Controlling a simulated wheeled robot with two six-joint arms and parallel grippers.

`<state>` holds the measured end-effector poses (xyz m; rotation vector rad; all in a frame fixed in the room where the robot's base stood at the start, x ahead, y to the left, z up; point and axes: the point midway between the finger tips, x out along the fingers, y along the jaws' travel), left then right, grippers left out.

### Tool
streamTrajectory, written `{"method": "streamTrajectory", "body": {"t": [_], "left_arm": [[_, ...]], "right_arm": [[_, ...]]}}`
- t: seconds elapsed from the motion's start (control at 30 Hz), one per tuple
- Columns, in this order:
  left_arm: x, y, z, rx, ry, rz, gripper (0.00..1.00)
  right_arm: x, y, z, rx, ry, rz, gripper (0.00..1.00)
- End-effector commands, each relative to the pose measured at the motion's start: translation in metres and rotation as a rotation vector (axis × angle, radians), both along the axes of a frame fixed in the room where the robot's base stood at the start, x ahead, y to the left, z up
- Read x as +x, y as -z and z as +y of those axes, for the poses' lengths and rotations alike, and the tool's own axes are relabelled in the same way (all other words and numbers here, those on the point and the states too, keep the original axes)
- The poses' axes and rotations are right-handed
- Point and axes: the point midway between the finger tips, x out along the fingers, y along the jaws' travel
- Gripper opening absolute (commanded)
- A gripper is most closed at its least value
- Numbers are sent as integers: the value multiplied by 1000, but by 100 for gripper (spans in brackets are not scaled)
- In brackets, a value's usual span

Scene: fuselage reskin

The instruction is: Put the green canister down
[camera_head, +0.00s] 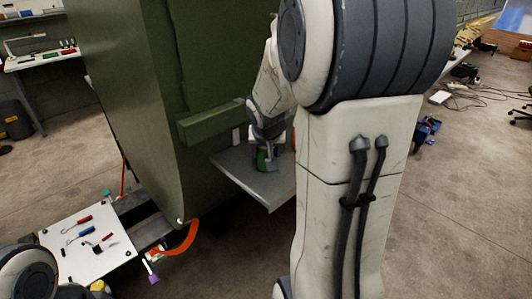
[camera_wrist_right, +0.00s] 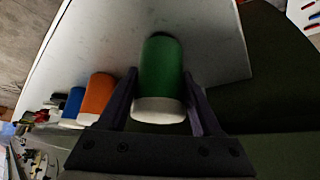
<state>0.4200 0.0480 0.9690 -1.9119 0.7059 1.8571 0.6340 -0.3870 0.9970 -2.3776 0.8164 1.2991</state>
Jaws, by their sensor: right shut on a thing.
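The green canister (camera_wrist_right: 161,68) with a pale end is between the two fingers of my right gripper (camera_wrist_right: 161,105), which is shut on it. In the head view the green canister (camera_head: 263,160) shows small at the grey shelf (camera_head: 240,183), below my right gripper (camera_head: 266,146). It looks upright there. I cannot tell whether its base touches the shelf. My right arm hides the shelf's right part. My left gripper is not in view; only a piece of my left arm shows at the bottom left.
An orange canister (camera_wrist_right: 98,96) and a blue canister (camera_wrist_right: 73,103) stand beside the green one in the wrist view. The green fuselage panel (camera_head: 125,100) rises left of the shelf. A white board (camera_head: 75,259) with several tools lies lower left.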

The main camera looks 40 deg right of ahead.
Motion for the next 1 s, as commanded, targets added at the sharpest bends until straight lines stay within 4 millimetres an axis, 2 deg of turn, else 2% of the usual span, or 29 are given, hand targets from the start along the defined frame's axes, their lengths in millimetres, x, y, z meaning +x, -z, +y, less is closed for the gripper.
{"method": "streamTrajectory", "body": {"t": [0.33,0.37,0.4,0.43,0.77,0.87,1.0], "left_arm": [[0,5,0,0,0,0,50],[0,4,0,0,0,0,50],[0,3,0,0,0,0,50],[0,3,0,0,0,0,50],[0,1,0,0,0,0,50],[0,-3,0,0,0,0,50],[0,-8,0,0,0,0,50]], "right_arm": [[0,4,0,-1,1,-2,3],[0,3,0,0,1,-1,74],[0,2,0,0,1,0,89],[0,2,0,0,1,0,97],[0,1,0,0,1,0,97],[-1,-6,1,-1,1,-2,97],[-12,-28,9,-3,2,-5,97]]}}
